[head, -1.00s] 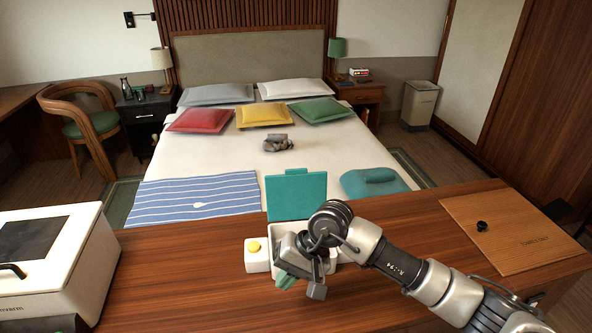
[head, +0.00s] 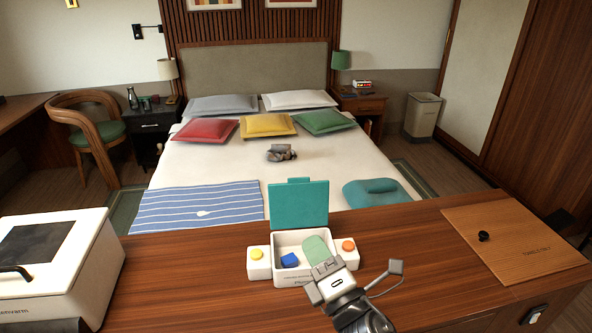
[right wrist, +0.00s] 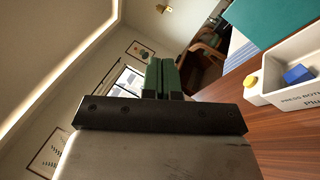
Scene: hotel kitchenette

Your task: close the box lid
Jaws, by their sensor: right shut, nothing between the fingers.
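The white box (head: 301,278) stands on the wooden counter with its teal lid (head: 298,204) open, raised upright at the back. A yellow button (head: 257,254) is on its left side block and an orange button (head: 348,246) on its right one. A blue block (head: 290,260) lies inside. My right gripper (head: 317,246) is shut and empty; its green fingers point away from me, overlapping the box's right part in the head view. The right wrist view shows the fingers (right wrist: 161,78) together, with the box (right wrist: 285,85) and lid (right wrist: 268,18) at right. My left gripper is out of view.
A white appliance (head: 95,260) with a dark window stands at the counter's left. A wooden board (head: 515,240) with a black knob lies at the right. The counter is clear between the box and both. The bed (head: 270,175) is behind the counter.

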